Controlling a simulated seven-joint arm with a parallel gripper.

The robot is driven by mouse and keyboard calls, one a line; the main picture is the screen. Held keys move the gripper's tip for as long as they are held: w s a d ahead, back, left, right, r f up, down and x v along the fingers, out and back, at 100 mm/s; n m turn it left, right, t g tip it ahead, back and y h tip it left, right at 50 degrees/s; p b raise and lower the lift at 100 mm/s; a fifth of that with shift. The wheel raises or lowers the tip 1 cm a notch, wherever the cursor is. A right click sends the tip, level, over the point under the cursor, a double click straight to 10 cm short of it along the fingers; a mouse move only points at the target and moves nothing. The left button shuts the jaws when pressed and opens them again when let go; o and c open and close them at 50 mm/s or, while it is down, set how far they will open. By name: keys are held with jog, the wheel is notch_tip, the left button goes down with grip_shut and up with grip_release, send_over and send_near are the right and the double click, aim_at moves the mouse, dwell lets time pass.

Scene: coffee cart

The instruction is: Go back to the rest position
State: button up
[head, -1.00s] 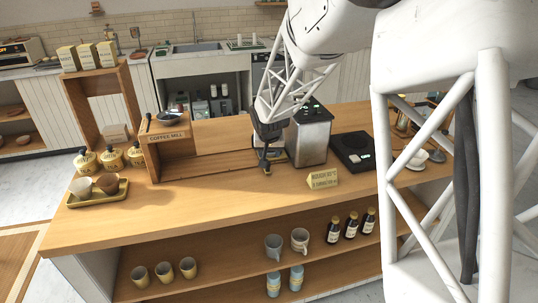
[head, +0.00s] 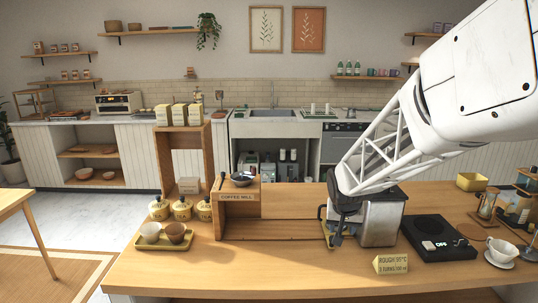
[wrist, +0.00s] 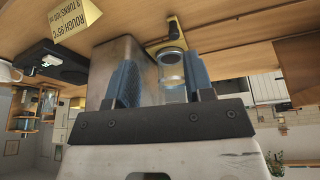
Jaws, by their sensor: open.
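My gripper (head: 337,232) is open, low over the wooden counter (head: 285,262), just left of the metal box-shaped container (head: 383,222). In the wrist view my gripper (wrist: 161,78) shows two blue-grey fingers spread apart. A clear glass cylinder (wrist: 172,72) shows between them, near the right finger; nothing is visibly clamped. I cannot tell how far beyond the fingertips it stands. A yellow piece (wrist: 162,46) shows behind the glass. The metal container (wrist: 113,58) fills the view behind the left finger. My arm hides part of the counter behind the container.
The wooden "Coffee Mill" stand (head: 222,222) is left of my gripper. A yellow sign (head: 390,264) stands in front of the container; a black scale (head: 436,238) and white cup (head: 502,250) are to the right. A tray with bowls (head: 163,243) sits left. The front middle counter is clear.

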jog(key=s+a+r+n, duration=0.1)
jog(key=s+r, duration=0.2)
jog(key=s, duration=1.4)
jog(key=s+a+r+n+g+y, duration=0.1)
jog(key=s+r, duration=0.3)
jog(key=s, duration=1.3)
jog(key=shift+s+a, duration=0.2)
jog(key=shift+a, duration=0.35)
